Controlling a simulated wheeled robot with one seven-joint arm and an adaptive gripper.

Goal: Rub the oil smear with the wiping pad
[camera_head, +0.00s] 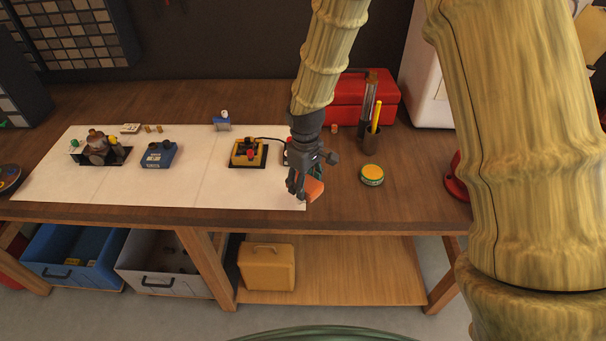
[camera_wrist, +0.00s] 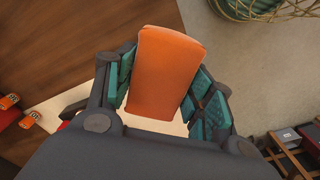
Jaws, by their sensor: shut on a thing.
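My gripper (camera_head: 301,188) is over the front right corner of the white sheet on the workbench. It is shut on an orange wiping pad (camera_head: 314,189), which shows between the teal fingers in the wrist view (camera_wrist: 164,72). The pad is at or just above the bench top; I cannot tell whether it touches. I cannot make out the oil smear in either view; the gripper and pad cover part of the sheet there.
The white sheet (camera_head: 200,183) bears a yellow control box (camera_head: 247,152), a blue box (camera_head: 159,155) and a small machine (camera_head: 97,147). To the right are a round tin (camera_head: 372,175), a pen cup (camera_head: 370,143) and a red toolbox (camera_head: 345,101). Bins stand below.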

